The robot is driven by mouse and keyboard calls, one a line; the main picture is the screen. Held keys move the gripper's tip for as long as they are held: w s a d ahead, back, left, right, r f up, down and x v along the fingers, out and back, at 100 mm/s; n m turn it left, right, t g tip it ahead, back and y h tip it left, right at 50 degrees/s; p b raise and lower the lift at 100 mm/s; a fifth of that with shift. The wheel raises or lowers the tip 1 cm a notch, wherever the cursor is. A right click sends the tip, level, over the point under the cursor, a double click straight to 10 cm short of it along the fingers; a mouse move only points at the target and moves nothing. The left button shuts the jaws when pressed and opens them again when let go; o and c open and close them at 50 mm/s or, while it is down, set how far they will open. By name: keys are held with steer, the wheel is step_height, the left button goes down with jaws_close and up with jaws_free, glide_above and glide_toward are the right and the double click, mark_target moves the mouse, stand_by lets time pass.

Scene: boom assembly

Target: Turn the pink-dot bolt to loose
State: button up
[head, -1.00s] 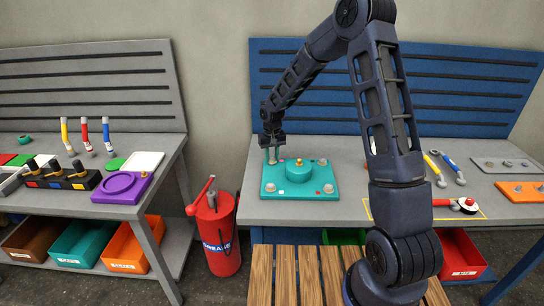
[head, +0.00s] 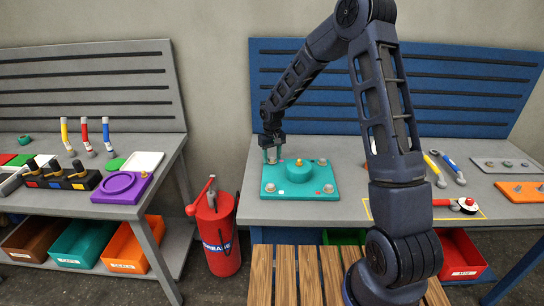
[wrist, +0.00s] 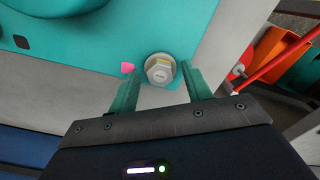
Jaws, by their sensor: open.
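The pink-dot bolt (wrist: 160,69) is a silver hex head on a washer in a corner of the teal plate (wrist: 100,58). The pink dot (wrist: 128,68) is on the plate just left of the bolt in the wrist view. My gripper (wrist: 156,82) is open, with one teal finger on each side of the bolt's near side; I cannot tell whether they touch it. In the head view my gripper (head: 272,156) is over the back left corner of the teal plate (head: 318,184), and the bolt there is mostly hidden by the fingers.
A round teal boss (head: 299,171) rises from the plate's middle. Other bolts sit at the plate's corners, such as the front left one (head: 271,188). A red grease drum (head: 217,235) stands left of the bench. Wrenches (head: 450,165) lie to the right.

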mark_target(272, 158)
step_height(272, 158, up, 11)
stand_by(0.5)
steer(key=s+d+r+m+t, duration=0.1)
steer(key=s+d+r, duration=0.5)
steer(key=d+r, duration=0.25)
steer(key=s+d+r+m+t, duration=0.1)
steer(key=s+d+r+m, duration=0.1)
steer(key=s+d+r, duration=0.65)
steer(key=s+d+r+m+t, duration=0.2)
steer(key=s+d+m, duration=0.1)
steer(key=s+d, duration=1.1)
steer(key=s, duration=0.4)
steer(key=shift+s+t, duration=0.2)
steer(key=shift+t, duration=0.1)
steer(key=shift+w, duration=0.1)
stand_by(1.4)
